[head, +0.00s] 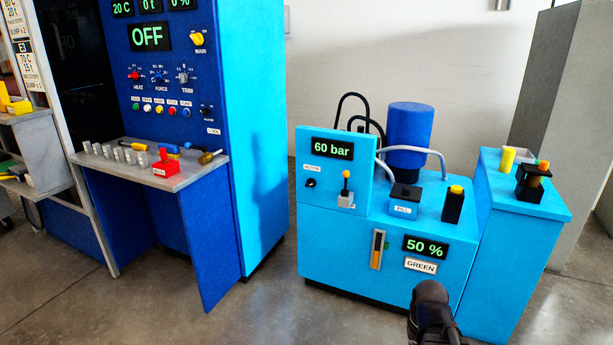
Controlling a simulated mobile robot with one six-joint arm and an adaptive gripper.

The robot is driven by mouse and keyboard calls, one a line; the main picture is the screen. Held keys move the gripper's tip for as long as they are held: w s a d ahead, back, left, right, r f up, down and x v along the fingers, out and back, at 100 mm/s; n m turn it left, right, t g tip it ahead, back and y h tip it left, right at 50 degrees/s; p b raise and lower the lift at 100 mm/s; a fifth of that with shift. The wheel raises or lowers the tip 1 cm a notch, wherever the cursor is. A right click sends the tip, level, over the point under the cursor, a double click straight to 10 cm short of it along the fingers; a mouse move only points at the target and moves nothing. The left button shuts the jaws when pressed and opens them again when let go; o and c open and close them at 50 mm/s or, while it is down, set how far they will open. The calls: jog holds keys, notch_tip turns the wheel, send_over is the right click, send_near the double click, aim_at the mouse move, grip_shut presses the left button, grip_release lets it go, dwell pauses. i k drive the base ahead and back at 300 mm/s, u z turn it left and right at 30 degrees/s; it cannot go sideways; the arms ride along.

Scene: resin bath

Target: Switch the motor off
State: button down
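The motor switch (310,183) is a small black knob under a white label reading MOTOR (312,168). It sits on the upright front panel at the left of the light-blue power unit (335,230). The display above it (332,149) reads 60 bar. The knob's exact position is too small to tell. The dark end of my arm, seemingly my gripper (431,297), shows at the bottom right of centre, well apart from the switch. Its fingers cannot be made out, and nothing held shows.
An orange-tipped lever (346,190) stands right of the switch. A box labelled FILL (404,205) and a black block with a yellow top (453,205) are further right. A dark-blue press cabinet (170,100) with a grey shelf (190,178) stands left. Floor between is clear.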

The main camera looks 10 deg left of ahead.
aim_at(312, 182)
jog(key=u, duration=0.25)
jog(key=i, duration=0.95)
jog(key=u, duration=0.45)
